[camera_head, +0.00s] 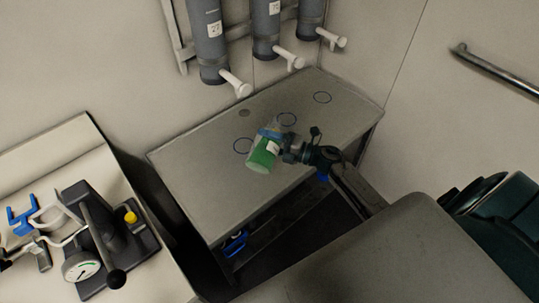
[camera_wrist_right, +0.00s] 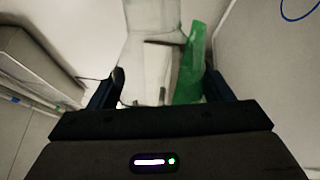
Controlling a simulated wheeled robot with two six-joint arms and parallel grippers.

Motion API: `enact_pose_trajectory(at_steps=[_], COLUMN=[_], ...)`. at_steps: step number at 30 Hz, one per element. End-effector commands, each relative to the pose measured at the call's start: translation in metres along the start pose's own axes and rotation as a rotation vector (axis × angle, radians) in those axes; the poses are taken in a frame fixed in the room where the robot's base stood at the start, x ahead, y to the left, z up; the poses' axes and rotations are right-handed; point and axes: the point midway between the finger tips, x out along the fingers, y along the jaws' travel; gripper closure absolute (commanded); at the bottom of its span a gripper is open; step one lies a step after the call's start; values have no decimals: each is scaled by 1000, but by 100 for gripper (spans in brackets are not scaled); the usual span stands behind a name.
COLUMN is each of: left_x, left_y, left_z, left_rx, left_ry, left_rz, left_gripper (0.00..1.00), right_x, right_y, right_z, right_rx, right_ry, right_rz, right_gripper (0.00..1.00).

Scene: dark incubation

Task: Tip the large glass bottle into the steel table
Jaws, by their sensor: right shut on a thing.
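The large glass bottle (camera_head: 263,152) is clear with a green liquid or label and a white patch. It is tilted above the steel table (camera_head: 195,178), its neck end hidden near my gripper. My right gripper (camera_head: 285,149) is shut on the bottle. In the right wrist view the bottle (camera_wrist_right: 150,50) fills the space between the two fingers of my right gripper (camera_wrist_right: 160,88), with green along its right side. The table is a grey rectangular top with several dark ring marks and a small drain-like disc. My left gripper is not in view.
Several grey dispensers (camera_head: 208,40) with white levers hang on the wall behind the table. A handrail (camera_head: 495,70) is on the right wall.

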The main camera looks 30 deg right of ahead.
Motion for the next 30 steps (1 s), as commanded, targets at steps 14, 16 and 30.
enact_pose_trajectory(at_steps=[14,16,30], left_x=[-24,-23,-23], left_y=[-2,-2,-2], left_z=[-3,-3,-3], left_rx=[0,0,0], left_ry=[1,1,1], left_rz=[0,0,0], left_gripper=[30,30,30], right_x=[2,2,1], right_y=[13,12,12], right_z=[3,3,3], right_rx=[128,130,130], right_ry=[-8,-8,-8], right_rz=[2,2,3], right_gripper=[72,72,72])
